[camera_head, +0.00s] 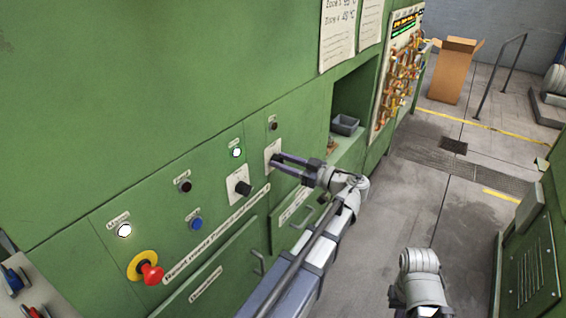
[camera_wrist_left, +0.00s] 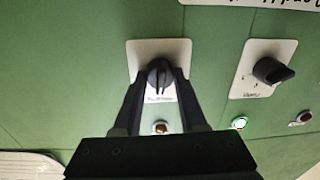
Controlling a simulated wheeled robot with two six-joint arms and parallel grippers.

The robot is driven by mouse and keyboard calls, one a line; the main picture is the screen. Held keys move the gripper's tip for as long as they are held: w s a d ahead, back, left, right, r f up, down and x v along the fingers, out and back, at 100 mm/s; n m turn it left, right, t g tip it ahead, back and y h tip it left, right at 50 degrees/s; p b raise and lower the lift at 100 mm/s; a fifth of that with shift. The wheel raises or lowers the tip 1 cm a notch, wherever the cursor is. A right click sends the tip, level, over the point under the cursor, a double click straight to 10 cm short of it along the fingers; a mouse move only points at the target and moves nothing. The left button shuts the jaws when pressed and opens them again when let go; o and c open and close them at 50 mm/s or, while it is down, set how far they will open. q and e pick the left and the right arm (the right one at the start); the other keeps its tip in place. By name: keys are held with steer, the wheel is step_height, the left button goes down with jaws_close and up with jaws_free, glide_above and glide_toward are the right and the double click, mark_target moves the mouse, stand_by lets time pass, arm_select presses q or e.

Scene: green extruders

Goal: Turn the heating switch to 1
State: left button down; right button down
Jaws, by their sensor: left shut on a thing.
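My left gripper (camera_head: 276,163) reaches the green panel from the right and is shut on a black rotary knob on a white plate (camera_head: 268,152). In the left wrist view the fingers (camera_wrist_left: 160,92) hold both sides of this black knob (camera_wrist_left: 159,74), whose ridge stands about upright in that picture. The small label on its plate is too blurred to read. A second black rotary knob (camera_head: 242,187) on its own white plate is nearby; it also shows in the left wrist view (camera_wrist_left: 272,70), turned at an angle. My right gripper is not in view.
A red emergency button (camera_head: 151,273) on a yellow base, a blue button (camera_head: 196,223) and lit white (camera_head: 124,230) and green (camera_head: 237,153) lamps sit on the panel.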

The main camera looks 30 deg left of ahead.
arm_select(q)
steer(key=m, duration=0.5)
steer(key=shift+f+m+b, duration=0.1)
steer(key=shift+m+b, duration=0.2)
steer(key=m, duration=0.5)
steer(key=shift+w+m+y, duration=0.1)
steer(key=shift+m+y, duration=0.2)
steer(key=shift+c, duration=2.3)
jaws_free()
steer(key=d, duration=0.8)
steer(key=shift+s+f+b, duration=0.2)
steer(key=shift+b, duration=0.2)
